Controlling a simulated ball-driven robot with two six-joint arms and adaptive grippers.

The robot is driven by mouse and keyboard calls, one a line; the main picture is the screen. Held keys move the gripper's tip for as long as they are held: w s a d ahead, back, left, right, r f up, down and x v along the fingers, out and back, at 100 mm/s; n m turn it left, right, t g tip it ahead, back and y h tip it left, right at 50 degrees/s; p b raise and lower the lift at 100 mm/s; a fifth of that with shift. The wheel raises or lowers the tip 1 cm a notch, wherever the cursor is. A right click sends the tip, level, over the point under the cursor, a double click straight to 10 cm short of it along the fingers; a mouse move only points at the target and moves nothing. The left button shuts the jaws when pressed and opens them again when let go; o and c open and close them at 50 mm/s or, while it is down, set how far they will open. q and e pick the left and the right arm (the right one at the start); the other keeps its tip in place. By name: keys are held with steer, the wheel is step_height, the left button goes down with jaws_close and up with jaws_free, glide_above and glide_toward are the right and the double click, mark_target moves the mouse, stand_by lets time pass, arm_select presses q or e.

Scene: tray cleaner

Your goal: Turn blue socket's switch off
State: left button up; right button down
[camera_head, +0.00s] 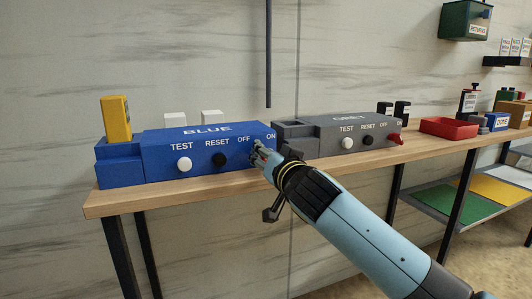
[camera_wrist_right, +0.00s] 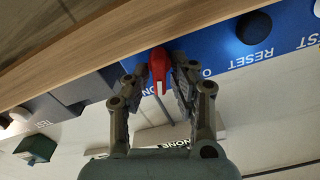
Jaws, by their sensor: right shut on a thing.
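The blue socket (camera_head: 210,152) is a long blue box on the wooden shelf, marked TEST, RESET, OFF and ON. My right gripper (camera_head: 261,150) is at its right end, covering the switch in the head view. In the right wrist view the blue socket (camera_wrist_right: 221,50) lies upside down, and its red switch (camera_wrist_right: 158,68) stands between the fingers of my right gripper (camera_wrist_right: 161,75). The fingers are closed on the switch. Its exact setting between OFF and ON is hard to tell. My left gripper is not in view.
A grey socket (camera_head: 325,133) with its own red switch (camera_head: 394,139) stands close to the right. A yellow block (camera_head: 116,118) stands on the blue socket's left end. A red tray (camera_head: 449,127) and other boxes are farther right on the shelf (camera_head: 200,192).

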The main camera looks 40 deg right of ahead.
steer(key=n, duration=0.2)
steer(key=n+p, duration=0.1)
steer(key=n, duration=0.2)
steer(key=shift+a+n, duration=0.25)
steer(key=shift+n, duration=0.05)
steer(key=n, duration=0.2)
steer(key=n+p, duration=0.1)
steer(key=n, duration=0.2)
steer(key=shift+a+f+p, duration=0.15)
steer(key=shift+a+p, duration=0.05)
steer(key=shift+p, duration=0.1)
steer(key=c, duration=1.4)
jaws_free()
steer(key=shift+o, duration=0.2)
steer(key=v, duration=1.2)
